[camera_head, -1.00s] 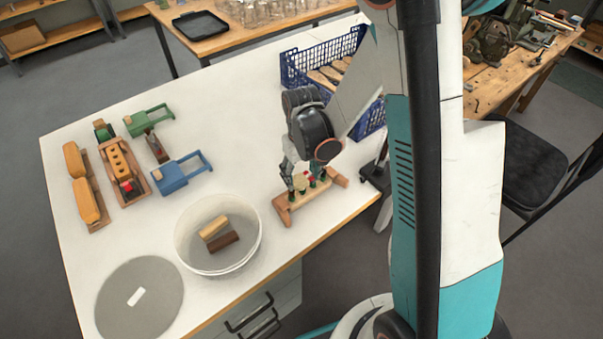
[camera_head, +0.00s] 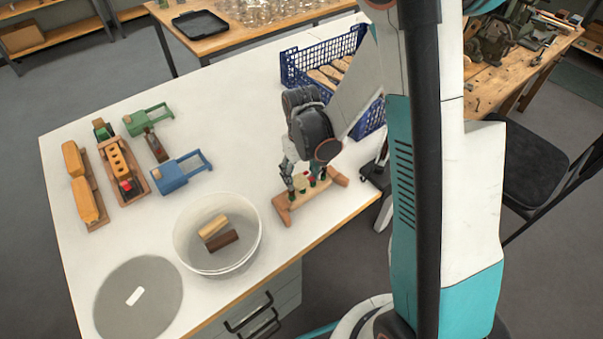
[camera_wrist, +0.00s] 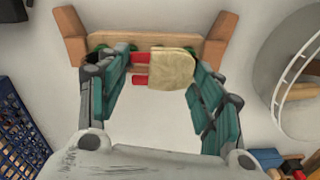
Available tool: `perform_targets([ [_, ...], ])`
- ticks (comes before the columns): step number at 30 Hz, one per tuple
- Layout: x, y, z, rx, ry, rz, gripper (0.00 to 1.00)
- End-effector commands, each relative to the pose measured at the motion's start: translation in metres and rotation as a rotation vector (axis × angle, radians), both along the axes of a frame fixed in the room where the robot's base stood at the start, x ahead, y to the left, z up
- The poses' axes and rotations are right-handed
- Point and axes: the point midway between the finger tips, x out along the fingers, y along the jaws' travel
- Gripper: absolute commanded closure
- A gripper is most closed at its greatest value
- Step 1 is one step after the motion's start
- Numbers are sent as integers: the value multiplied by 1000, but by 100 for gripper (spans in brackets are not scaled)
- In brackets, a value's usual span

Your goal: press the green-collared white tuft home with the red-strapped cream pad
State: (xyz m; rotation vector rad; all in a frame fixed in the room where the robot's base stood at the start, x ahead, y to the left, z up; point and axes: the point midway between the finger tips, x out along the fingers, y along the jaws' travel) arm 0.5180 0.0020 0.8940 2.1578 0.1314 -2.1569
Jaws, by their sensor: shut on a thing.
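The cream pad (camera_wrist: 172,68) with its red strap (camera_wrist: 140,77) is between my gripper's fingers in the wrist view. My gripper (camera_wrist: 160,75) is shut on it, with teal finger pads on either side. The pad is in front of the wooden holder (camera_wrist: 150,40) and overlaps it in the picture; I cannot tell whether they touch. Green collars show at the holder's edge, one left (camera_wrist: 104,48) and one partly hidden near the pad. No white tuft can be made out clearly. In the head view, my gripper (camera_head: 305,183) is over the holder (camera_head: 284,206) and hides much of it.
A clear round bin (camera_head: 190,255) with two blocks inside stands left of the holder. A blue crate (camera_head: 295,65) is behind my gripper. Wooden, green and blue tools (camera_head: 178,175) lie at the left. The table's front edge is close to the holder.

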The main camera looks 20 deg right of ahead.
Motion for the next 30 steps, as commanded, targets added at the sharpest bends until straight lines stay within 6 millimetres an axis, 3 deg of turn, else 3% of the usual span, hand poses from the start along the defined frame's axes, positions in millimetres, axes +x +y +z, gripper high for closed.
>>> perform_targets([
  [30,0,0,10,0,0,0,62],
])
